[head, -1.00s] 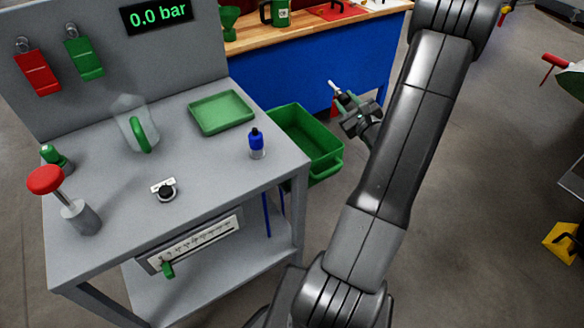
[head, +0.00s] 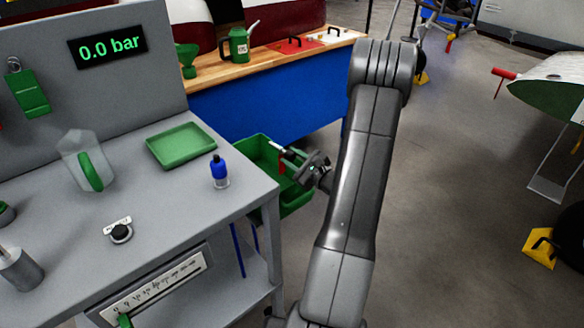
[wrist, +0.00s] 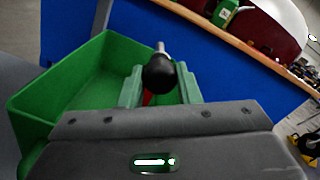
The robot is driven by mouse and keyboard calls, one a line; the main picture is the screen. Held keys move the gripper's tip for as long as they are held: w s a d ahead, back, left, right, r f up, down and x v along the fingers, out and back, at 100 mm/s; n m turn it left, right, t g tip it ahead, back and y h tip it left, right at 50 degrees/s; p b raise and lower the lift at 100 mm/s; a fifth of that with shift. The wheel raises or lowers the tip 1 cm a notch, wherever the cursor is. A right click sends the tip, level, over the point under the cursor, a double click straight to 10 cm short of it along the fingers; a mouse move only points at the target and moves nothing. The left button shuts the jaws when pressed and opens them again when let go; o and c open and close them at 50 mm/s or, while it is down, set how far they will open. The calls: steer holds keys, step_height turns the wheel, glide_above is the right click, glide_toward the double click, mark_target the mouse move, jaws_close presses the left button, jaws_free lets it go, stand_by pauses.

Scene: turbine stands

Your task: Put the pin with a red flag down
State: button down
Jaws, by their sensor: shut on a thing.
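The pin with a red flag is in my gripper. Its metal shaft and black knob (wrist: 158,74) show between the green fingers of my gripper (wrist: 160,86) in the wrist view. Only a sliver of the red flag (wrist: 147,98) shows there. In the head view my gripper (head: 292,157) is shut on the pin (head: 275,146), and the red flag (head: 282,168) hangs below it. In that view the gripper overlaps the right part of a green bin (head: 246,146). I cannot tell how high above the bin the pin is.
The grey bench (head: 165,205) stands left of the bin, with a green tray (head: 181,145), a blue-capped bottle (head: 220,172) and a clear jug (head: 84,160). A blue workbench (head: 260,100) is behind. A yellow chock (head: 540,248) lies on the open floor at right.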

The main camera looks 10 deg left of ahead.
mark_target(281, 163)
step_height(281, 163, down, 3)
steer(key=shift+r, duration=0.1)
steer(key=shift+f+b, duration=0.5)
steer(key=shift+b, duration=0.2)
steer(key=shift+f+b, duration=0.2)
steer(key=shift+b, duration=0.1)
steer(key=c, duration=1.1)
jaws_free()
steer(key=shift+c, duration=0.2)
steer(key=shift+o, duration=0.4)
steer(key=shift+s+f, duration=0.15)
steer(key=shift+f, duration=0.05)
steer(key=shift+r, duration=0.15)
